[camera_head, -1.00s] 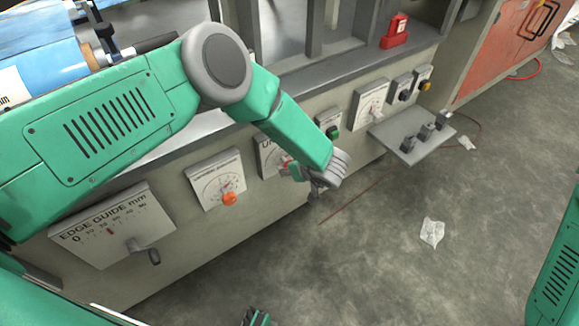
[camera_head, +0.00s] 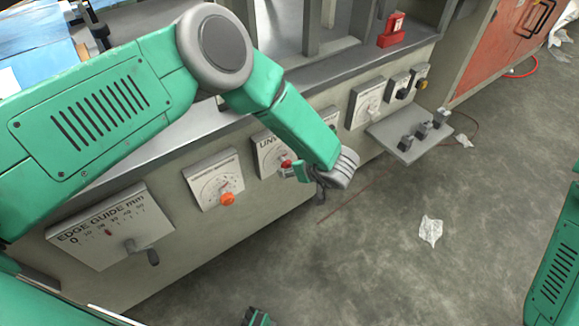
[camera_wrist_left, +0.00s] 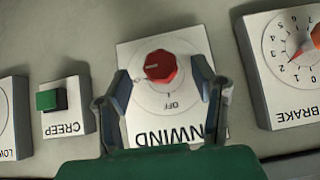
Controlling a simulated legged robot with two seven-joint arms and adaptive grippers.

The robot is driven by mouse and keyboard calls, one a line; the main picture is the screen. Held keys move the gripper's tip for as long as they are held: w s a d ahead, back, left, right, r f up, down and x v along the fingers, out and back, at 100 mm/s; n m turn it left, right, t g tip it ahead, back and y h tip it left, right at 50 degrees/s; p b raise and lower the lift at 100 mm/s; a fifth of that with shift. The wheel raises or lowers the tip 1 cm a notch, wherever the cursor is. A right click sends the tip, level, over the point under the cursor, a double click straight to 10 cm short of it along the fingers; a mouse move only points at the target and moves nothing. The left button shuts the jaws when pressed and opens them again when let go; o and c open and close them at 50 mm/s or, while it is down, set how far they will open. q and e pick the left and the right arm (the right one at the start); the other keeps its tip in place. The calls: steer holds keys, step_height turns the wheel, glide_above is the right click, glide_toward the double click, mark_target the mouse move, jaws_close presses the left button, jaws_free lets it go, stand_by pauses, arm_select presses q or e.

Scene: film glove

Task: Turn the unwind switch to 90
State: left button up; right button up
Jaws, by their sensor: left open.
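The unwind switch is a round red knob (camera_wrist_left: 160,66) on a white plate (camera_wrist_left: 183,134) marked UNWIND, with OFF printed on its dial. In the head view the red knob (camera_head: 286,165) shows beside my left gripper (camera_head: 294,171), and the plate (camera_head: 265,150) is partly hidden by my arm. In the left wrist view my left gripper (camera_wrist_left: 159,72) is open, one finger on each side of the knob. I cannot tell whether the fingers touch it. A small dark green part at the bottom of the head view may be my right gripper (camera_head: 257,317).
The CREEP plate with a green button (camera_wrist_left: 50,100) and the BRAKE dial (camera_wrist_left: 290,60) flank the switch. An orange knob (camera_head: 227,199) and the EDGE GUIDE panel (camera_head: 110,228) are farther left. A shelf (camera_head: 408,139) juts out at right.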

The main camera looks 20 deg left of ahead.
arm_select(q)
steer(key=v, duration=0.8)
steer(key=shift+s+d+r, duration=0.15)
steer(key=shift+d, duration=0.25)
